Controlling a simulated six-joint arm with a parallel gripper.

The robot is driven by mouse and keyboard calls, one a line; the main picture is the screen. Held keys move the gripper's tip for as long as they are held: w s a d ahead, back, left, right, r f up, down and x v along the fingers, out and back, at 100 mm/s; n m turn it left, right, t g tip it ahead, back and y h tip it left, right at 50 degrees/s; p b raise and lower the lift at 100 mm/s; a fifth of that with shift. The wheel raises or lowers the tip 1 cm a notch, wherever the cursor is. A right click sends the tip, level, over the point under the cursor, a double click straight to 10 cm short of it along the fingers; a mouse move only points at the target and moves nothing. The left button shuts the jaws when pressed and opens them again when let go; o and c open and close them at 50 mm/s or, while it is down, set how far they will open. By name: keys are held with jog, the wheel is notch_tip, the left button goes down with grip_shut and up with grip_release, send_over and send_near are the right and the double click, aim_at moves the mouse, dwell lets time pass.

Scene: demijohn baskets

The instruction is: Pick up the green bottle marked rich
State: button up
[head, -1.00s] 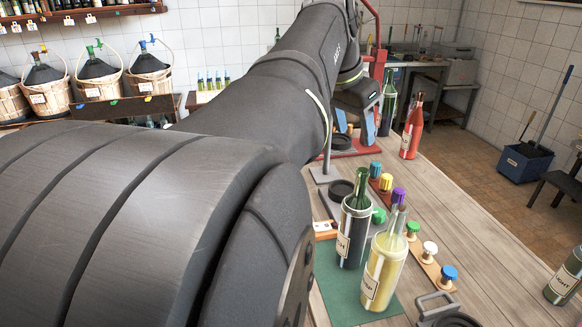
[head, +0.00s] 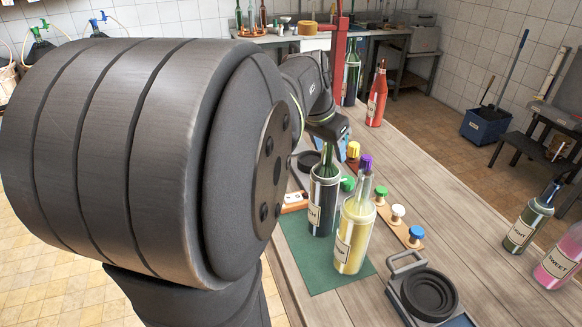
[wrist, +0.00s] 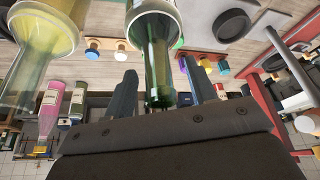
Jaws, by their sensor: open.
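A green glass bottle (head: 325,195) with a dark lower body and a pale label stands upright on the green mat (head: 300,252). I cannot read its label clearly. My gripper (head: 341,150) is at the height of the bottle's neck, just behind it in the head view. In the wrist view my gripper (wrist: 160,72) is open, with one finger on each side of the green bottle's neck (wrist: 160,75). Neither finger visibly presses on the glass. The bottle's base is out of the wrist view.
A pale yellow bottle (head: 354,235) with a purple top stands close on the right, also in the wrist view (wrist: 38,50). Knobs on a wooden strip (head: 398,222) and a black round device (head: 430,295) lie right. A red bottle (head: 377,95) stands behind.

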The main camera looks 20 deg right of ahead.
jog(key=shift+w+d+f, duration=0.1)
jog(key=shift+d+f, duration=0.2)
jog(key=shift+f, duration=0.3)
grip_shut()
jog(key=shift+r, duration=0.15)
dwell(0.9)
